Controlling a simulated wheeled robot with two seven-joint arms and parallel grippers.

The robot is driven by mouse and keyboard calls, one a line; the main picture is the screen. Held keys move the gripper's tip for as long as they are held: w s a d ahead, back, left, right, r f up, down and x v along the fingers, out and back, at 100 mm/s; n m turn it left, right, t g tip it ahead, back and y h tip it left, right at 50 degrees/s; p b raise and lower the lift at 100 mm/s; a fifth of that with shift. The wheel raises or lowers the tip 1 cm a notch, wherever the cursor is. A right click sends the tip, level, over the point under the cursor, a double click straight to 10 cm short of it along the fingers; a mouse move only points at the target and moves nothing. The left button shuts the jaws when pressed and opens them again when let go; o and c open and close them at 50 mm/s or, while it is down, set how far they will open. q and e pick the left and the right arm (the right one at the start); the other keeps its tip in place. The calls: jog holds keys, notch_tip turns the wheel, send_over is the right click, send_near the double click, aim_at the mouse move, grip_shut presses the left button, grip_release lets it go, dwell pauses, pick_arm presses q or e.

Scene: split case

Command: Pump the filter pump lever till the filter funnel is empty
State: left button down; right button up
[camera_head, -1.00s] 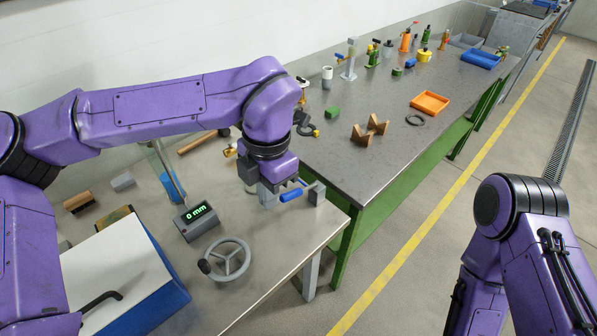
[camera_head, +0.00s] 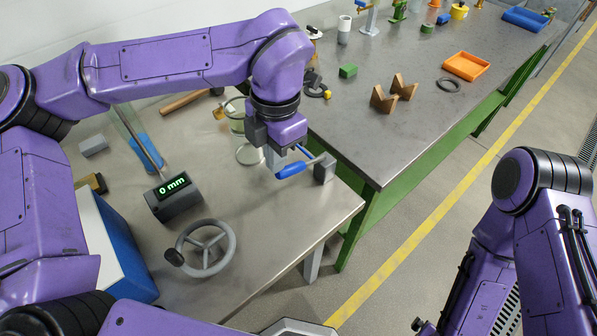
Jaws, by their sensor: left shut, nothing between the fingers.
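The lever with a blue grip (camera_head: 291,170) lies low on the near bench, its thin rod running to a small grey block (camera_head: 325,169). My left gripper (camera_head: 273,162) points down just left of and behind the blue grip, shut and empty. I cannot tell whether it touches the grip. A clear glass vessel (camera_head: 237,122) with a brass tap stands behind my left gripper and is partly hidden by it. It may be the filter funnel; I cannot make out any liquid in it. My right arm is at the right, its gripper out of view.
A grey handwheel (camera_head: 206,248) and a box reading "0 mm" (camera_head: 173,195) stand to the left. Brown V-blocks (camera_head: 394,93), a green block (camera_head: 348,71) and an orange tray (camera_head: 466,66) sit on the farther bench. The near bench's front right is clear.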

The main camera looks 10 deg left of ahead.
pick_arm(q)
jog(key=shift+w+f, duration=1.2)
jog(key=shift+f, duration=0.05)
jog(key=shift+s+r, duration=0.3)
jog(key=shift+s, duration=0.35)
jog(key=shift+w+f+b, duration=0.25)
jog(key=shift+f+b, duration=0.2)
jog(key=shift+f, duration=0.15)
jog(key=shift+s+f+b, duration=0.15)
jog(key=shift+f+b, duration=0.15)
jog(key=shift+f, duration=0.2)
notch_tip(320, 180, down, 5)
jog(key=shift+s+a+b, duration=0.1)
jog(key=shift+a+b, duration=0.05)
jog(key=shift+b, duration=1.1)
pick_arm(e)
jog(key=f, duration=0.2)
jog(key=w+f, duration=0.1)
jog(key=f, duration=0.1)
jog(key=shift+f, duration=0.4)
pick_arm(q)
notch_tip(320, 180, up, 7)
jog(key=p, duration=0.8)
jog(key=shift+r, duration=0.2)
jog(key=shift+f, duration=0.1)
pick_arm(e)
notch_tip(320, 180, up, 8)
jog(key=shift+f, duration=0.15)
